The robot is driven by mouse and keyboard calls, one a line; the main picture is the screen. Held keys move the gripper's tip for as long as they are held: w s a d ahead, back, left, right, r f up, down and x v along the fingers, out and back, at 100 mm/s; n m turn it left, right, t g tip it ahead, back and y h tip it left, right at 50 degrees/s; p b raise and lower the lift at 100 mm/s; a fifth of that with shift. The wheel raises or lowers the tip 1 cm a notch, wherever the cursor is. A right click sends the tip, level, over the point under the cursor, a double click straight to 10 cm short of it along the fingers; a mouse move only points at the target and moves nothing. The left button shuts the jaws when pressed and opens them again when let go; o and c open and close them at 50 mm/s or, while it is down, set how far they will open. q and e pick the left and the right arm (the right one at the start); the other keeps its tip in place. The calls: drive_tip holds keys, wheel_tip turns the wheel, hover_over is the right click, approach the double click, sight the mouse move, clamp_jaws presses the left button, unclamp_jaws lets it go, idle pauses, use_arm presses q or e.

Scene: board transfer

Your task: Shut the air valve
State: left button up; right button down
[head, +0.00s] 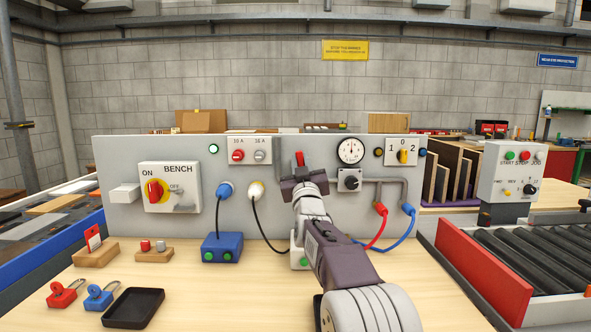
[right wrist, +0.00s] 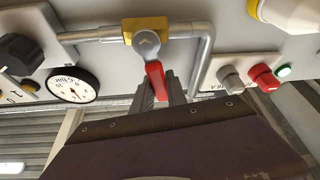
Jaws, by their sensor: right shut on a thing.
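The air valve has a brass-yellow body (right wrist: 146,27) with a grey bolt, set in a grey pipe on the panel. Its red lever (right wrist: 155,76) points away from the pipe, roughly crosswise to it, with a slight tilt. In the head view the lever's red end (head: 299,158) stands up above my right gripper (head: 303,178), which hides the valve body. In the right wrist view the right gripper's fingers (right wrist: 161,88) are on both sides of the lever, shut on it. My left gripper is not in view.
A gauge (head: 350,150), a black knob (head: 350,180) and red and blue hoses (head: 378,228) are close right of the gripper. White and blue plugs (head: 256,190) are to its left. Padlocks (head: 62,293) and a black tray (head: 133,307) lie on the bench at front left.

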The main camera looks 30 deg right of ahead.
drive_tip(key=shift+s+d+f+m+g+h, duration=0.15)
drive_tip(key=shift+d+m+g+h, duration=0.15)
drive_tip(key=shift+m, duration=0.5)
drive_tip(key=shift+s+d+r+m+g+h, duration=0.15)
drive_tip(key=shift+m+h, duration=0.25)
drive_tip(key=shift+m, duration=0.4)
drive_tip(key=shift+d, duration=0.1)
drive_tip(key=c, duration=1.3)
unclamp_jaws()
drive_tip(key=shift+s, duration=0.1)
drive_tip(key=b+v, duration=0.1)
drive_tip(key=v, duration=0.8)
drive_tip(key=shift+f, duration=0.1)
